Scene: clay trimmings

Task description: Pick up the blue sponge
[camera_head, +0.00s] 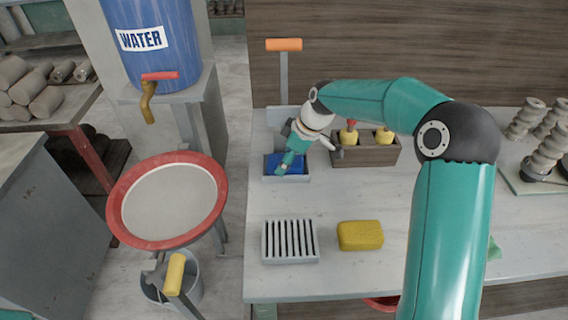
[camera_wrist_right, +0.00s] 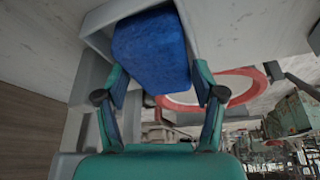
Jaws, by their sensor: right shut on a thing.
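The blue sponge (camera_head: 272,162) is at the small grey tray (camera_head: 300,180) near the back left of the table, partly hidden by my right gripper (camera_head: 287,160). In the right wrist view the blue sponge (camera_wrist_right: 150,50) fills the space between the fingertips of my right gripper (camera_wrist_right: 160,80), which is shut on it. Grey tray walls (camera_wrist_right: 95,42) show around the sponge. I cannot tell whether it touches the tray floor. My left gripper is not in view.
A yellow sponge (camera_head: 360,236) and a slotted grey rack (camera_head: 290,255) lie toward the table's front. A wooden box (camera_head: 366,156) with yellow-and-red tools stands right of the tray. A red-rimmed basin (camera_head: 116,200) stands left of the table. The tabletop between tray and rack is clear.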

